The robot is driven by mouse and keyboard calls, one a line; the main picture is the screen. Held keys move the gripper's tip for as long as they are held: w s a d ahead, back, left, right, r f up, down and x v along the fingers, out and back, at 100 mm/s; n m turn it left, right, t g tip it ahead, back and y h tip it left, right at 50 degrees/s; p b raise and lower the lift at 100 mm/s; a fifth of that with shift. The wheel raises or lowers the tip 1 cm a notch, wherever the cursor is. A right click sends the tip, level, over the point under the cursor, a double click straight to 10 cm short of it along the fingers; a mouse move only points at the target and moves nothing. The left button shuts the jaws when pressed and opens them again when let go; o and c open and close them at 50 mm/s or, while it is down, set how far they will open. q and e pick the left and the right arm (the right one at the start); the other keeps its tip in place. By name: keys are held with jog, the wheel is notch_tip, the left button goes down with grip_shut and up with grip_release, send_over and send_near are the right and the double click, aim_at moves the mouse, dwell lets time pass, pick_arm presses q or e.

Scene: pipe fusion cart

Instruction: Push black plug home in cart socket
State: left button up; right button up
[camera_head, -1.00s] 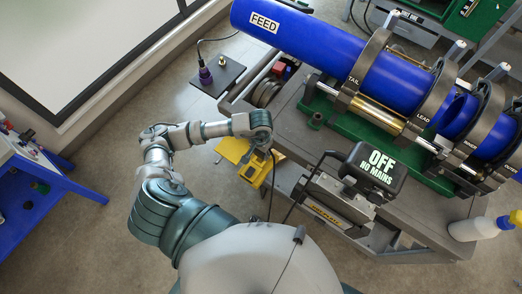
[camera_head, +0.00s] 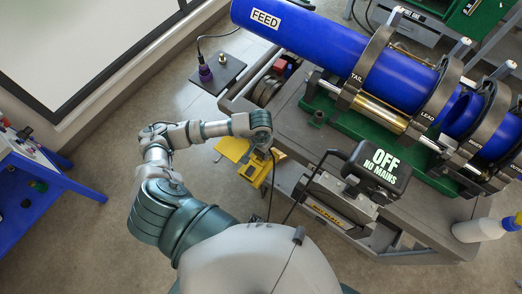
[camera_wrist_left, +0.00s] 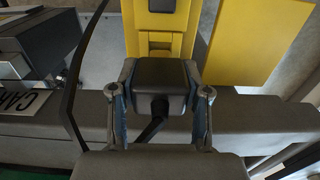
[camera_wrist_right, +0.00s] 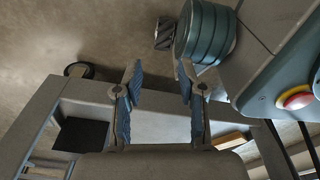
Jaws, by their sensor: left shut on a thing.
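The black plug (camera_wrist_left: 160,82) sits between the two fingers of my left gripper (camera_wrist_left: 160,95), which is shut on it. A black cable hangs from the plug's near face. The plug's far end meets the yellow socket housing (camera_wrist_left: 160,42) on the cart; I cannot tell how deep it sits. In the head view my left gripper (camera_head: 264,148) is at the cart's left side, by the yellow housing (camera_head: 255,168), and mostly hides the plug. My right gripper (camera_wrist_right: 160,78) is open and empty in the right wrist view, above a grey frame.
A red button (camera_wrist_right: 295,97) shows in the right wrist view. Floor is open left of the cart.

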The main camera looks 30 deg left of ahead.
pick_arm(q)
jog(key=shift+f, duration=0.25)
jog(key=shift+f+b, duration=0.2)
jog(key=shift+b, duration=0.2)
jog(key=shift+f+b, duration=0.2)
jog(key=shift+b, duration=0.1)
jog(key=shift+f+b, duration=0.45)
jog(key=shift+f, duration=0.2)
pick_arm(e)
jog(key=w+a+r, duration=0.1)
jog(key=w+r, duration=0.3)
jog(key=w, duration=0.2)
jog(key=shift+w, duration=0.3)
pick_arm(q)
jog(key=shift+b, duration=0.3)
pick_arm(e)
jog(key=shift+r, duration=0.1)
pick_arm(q)
jog(key=shift+f, duration=0.25)
pick_arm(e)
jog(key=shift+w+a+r+t, duration=0.15)
jog(key=shift+w+r+t, duration=0.15)
jog(key=shift+w+r, duration=0.65)
